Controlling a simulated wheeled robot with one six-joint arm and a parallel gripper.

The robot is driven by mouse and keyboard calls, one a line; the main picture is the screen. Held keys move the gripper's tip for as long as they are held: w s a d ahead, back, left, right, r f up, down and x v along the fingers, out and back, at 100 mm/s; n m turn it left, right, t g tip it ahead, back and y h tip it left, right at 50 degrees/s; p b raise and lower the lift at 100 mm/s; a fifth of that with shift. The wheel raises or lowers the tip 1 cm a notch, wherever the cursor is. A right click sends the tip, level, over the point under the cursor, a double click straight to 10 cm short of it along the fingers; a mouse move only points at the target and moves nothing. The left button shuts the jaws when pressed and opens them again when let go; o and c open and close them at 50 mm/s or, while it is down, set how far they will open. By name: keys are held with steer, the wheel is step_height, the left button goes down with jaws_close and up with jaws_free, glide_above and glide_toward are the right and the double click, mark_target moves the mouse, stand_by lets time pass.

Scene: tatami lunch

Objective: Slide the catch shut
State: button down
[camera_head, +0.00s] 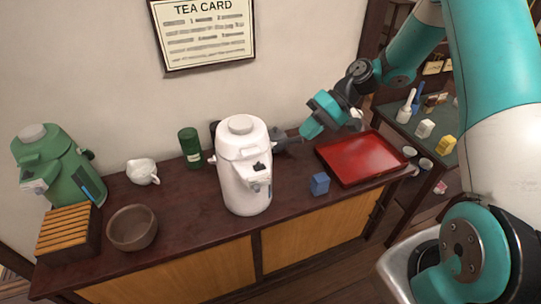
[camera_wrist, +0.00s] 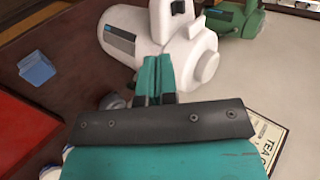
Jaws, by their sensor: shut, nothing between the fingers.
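A white hot-water pot (camera_head: 240,190) stands upright on the dark counter. Its front spout block carries a small dark part (camera_head: 259,167); a dark part (camera_wrist: 180,6) also shows on the pot in the wrist view. I cannot tell which part is the catch or how it is set. In the wrist view the teal fingers (camera_wrist: 159,72) are together and empty, pointing at the white pot body (camera_wrist: 146,48). I cannot tell whether they touch it.
A red tray (camera_head: 362,158) and a blue block (camera_head: 319,184) lie right of the pot. A green canister (camera_head: 190,147), white teapot (camera_head: 143,171), brown bowl (camera_head: 132,228), slatted box (camera_head: 68,232) and green pot (camera_head: 55,165) stand left. The wall is close behind.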

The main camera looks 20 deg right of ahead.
steer(key=p, duration=0.3)
glide_toward(269, 165)
steer(key=x, duration=0.5)
steer(key=shift+s+a+f+p, duration=0.15)
steer(key=shift+a+p, duration=0.6)
steer(key=shift+a, duration=0.35)
steer(key=shift+a+f, duration=0.2)
steer(key=shift+a, duration=0.45)
steer(key=shift+a, duration=0.1)
